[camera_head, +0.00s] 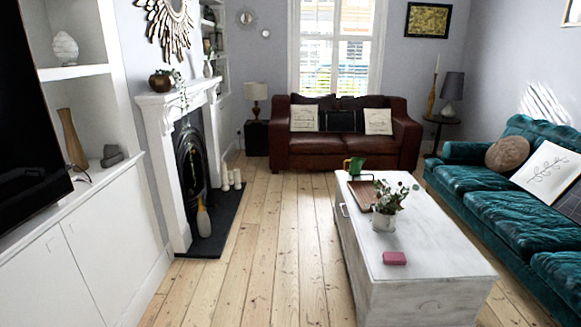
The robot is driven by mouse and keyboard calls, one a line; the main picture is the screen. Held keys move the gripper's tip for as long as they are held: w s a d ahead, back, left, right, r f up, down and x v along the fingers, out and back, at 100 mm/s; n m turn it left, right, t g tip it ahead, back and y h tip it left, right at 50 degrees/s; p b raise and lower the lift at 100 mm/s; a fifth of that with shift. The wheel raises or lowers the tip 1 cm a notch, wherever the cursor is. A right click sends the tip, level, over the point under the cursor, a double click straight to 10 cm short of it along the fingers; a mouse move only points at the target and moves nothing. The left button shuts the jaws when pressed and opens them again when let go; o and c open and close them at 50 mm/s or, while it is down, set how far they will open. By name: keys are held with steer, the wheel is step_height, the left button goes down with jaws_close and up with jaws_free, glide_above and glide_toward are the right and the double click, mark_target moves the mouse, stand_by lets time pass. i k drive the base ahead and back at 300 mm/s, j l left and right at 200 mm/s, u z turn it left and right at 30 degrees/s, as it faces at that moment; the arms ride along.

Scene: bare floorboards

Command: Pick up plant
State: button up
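A leafy green plant (388,200) in a small white pot (383,222) stands upright on the whitewashed wooden coffee table (430,257), to the right of centre in the head view. Its leaves overlap the front edge of a brown tray behind it. A second, trailing plant (180,86) hangs from a round brown pot (160,81) on the white fireplace mantel at the left. My gripper does not show in this view.
A pink block (394,258) and a green watering can (355,166) are on the coffee table, with the brown tray (362,192). A teal sofa (495,195) stands close on the right, a brown sofa (340,150) at the back. Floorboards (270,245) left of the table are clear.

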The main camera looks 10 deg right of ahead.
mark_target(385, 213)
steer(key=i, duration=1.9)
steer(key=i+j+z, duration=0.2)
steer(key=i+z, duration=0.25)
steer(key=i, duration=0.25)
steer(key=i+j+z, duration=0.45)
steer(key=i, duration=0.25)
steer(key=i+j+z, duration=0.45)
steer(key=i+j, duration=0.15)
